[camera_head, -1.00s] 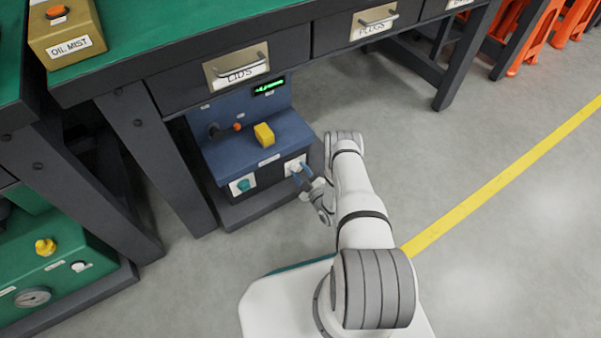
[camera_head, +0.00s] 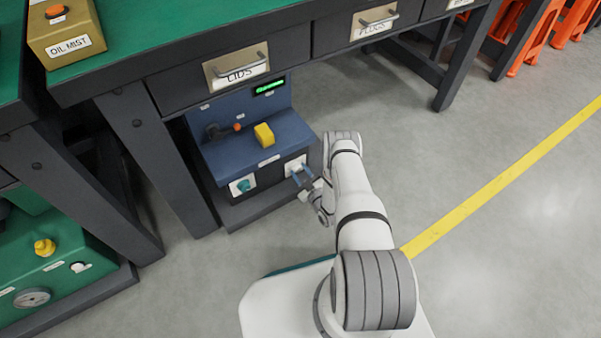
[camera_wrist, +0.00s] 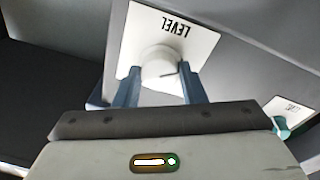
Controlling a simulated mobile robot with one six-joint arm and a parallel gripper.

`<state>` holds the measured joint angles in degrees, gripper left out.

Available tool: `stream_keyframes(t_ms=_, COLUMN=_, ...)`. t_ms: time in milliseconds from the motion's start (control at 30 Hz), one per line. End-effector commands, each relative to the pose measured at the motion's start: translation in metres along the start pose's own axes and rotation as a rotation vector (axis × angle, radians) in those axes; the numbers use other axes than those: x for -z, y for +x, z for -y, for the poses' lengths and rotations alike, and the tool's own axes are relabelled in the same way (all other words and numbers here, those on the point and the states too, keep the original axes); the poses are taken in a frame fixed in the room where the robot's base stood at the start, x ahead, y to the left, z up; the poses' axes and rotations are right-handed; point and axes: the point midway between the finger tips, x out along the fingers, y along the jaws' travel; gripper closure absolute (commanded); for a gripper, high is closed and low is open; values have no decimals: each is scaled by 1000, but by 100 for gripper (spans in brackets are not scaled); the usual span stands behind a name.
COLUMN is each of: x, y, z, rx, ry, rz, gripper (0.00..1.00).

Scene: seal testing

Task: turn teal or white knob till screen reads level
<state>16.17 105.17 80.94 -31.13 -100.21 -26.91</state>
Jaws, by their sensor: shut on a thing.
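A blue machine (camera_head: 240,150) stands under the bench with a small green-lit screen (camera_head: 269,88) whose text is too small to read. On its front are a teal knob (camera_head: 243,185) at the left and a white knob on a white plate (camera_head: 294,162) at the right. In the wrist view the white knob (camera_wrist: 159,64) sits on a plate marked LEVEL, upside down. My gripper (camera_wrist: 160,84) has its blue fingers on either side of this knob, shut on it. It also shows in the head view (camera_head: 302,175). The teal knob (camera_wrist: 281,126) is at the right of the wrist view.
The bench drawers LIDS (camera_head: 237,70) and PLUGS (camera_head: 374,22) hang above. A bench leg (camera_head: 155,155) stands left.

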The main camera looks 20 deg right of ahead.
Motion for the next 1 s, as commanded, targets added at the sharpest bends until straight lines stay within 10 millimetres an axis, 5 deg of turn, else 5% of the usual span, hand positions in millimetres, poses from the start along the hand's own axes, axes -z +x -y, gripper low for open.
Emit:
stream_keyframes(t_ms=33, x=-1, y=-1, z=0, rx=0, ry=0, rz=2, gripper=86)
stream_keyframes(t_ms=67, x=-1, y=0, z=0, rx=0, ry=0, rz=2, gripper=62)
stream_keyframes(t_ms=300, x=0, y=0, z=0, rx=0, ry=-1, rz=1, gripper=43)
stream_keyframes(t_ms=633, x=0, y=-5, z=-1, rx=-1, ry=-1, rz=2, gripper=41)
stream_keyframes(t_ms=1000, x=1, y=-64, z=-1, rx=-2, ry=0, rz=4, gripper=41)
